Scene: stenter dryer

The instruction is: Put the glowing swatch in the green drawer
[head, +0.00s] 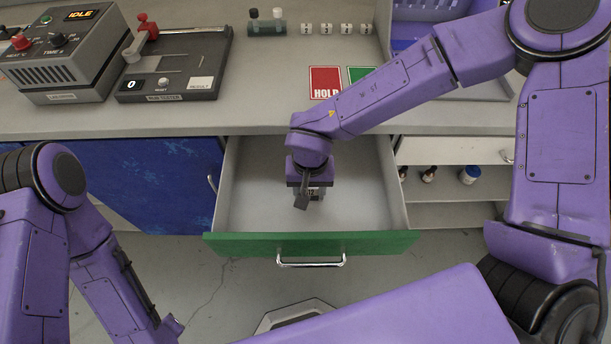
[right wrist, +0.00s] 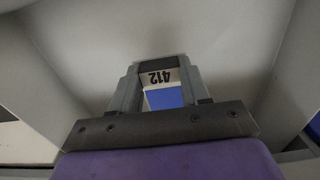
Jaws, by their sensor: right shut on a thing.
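The green drawer (head: 375,243) is pulled open below the counter, with its grey inside bare apart from my gripper. My right gripper (head: 307,198) reaches down inside the drawer walls, pointing downward. It is shut on a swatch (right wrist: 164,98), which is blue with a pale label marked 412.
On the counter stand a grey control box (head: 62,55) showing IDLE, a black rub tester (head: 175,62), a red HOLD card (head: 325,82) and a green card (head: 361,74) partly behind my arm. An open shelf (head: 440,185) with small bottles is right of the drawer.

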